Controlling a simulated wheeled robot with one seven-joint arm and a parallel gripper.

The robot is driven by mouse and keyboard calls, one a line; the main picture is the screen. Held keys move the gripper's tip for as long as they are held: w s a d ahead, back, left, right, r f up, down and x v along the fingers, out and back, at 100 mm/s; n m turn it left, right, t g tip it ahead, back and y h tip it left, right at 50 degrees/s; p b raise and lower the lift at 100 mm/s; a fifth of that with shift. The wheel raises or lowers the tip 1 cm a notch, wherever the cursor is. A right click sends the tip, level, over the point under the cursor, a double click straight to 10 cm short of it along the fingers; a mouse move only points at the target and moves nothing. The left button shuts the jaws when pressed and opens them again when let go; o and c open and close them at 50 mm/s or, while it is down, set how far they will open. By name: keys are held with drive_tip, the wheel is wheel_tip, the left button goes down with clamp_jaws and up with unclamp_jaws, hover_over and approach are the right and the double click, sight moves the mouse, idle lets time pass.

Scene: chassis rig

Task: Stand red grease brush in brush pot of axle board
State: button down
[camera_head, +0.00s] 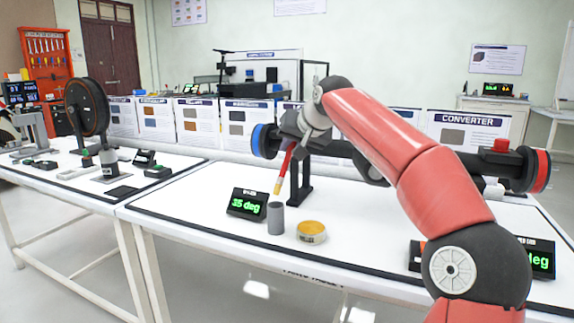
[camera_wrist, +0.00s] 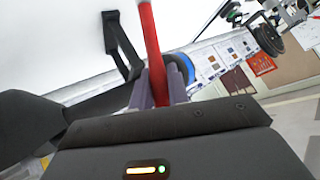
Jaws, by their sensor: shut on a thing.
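My gripper (camera_head: 294,137) is shut on the red grease brush (camera_head: 284,168) and holds it above the table, tilted, with its bristle end pointing down. The brush also shows in the wrist view (camera_wrist: 149,35), running up from between the fingers (camera_wrist: 160,88). The inside of the pot cannot be made out. The axle (camera_head: 335,147) lies on a black stand behind the brush, with a blue ring on its left end.
A round yellow-topped tin (camera_head: 311,231) stands just right of the pot. A display reading 35 deg (camera_head: 247,204) stands to its left. The black axle stand (camera_head: 300,180) rises close behind. The white table (camera_head: 190,205) is clear at the front left.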

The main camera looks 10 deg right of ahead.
sight(291, 156)
drive_tip(key=shift+f+b, duration=1.25)
drive_tip(key=shift+f, duration=0.5)
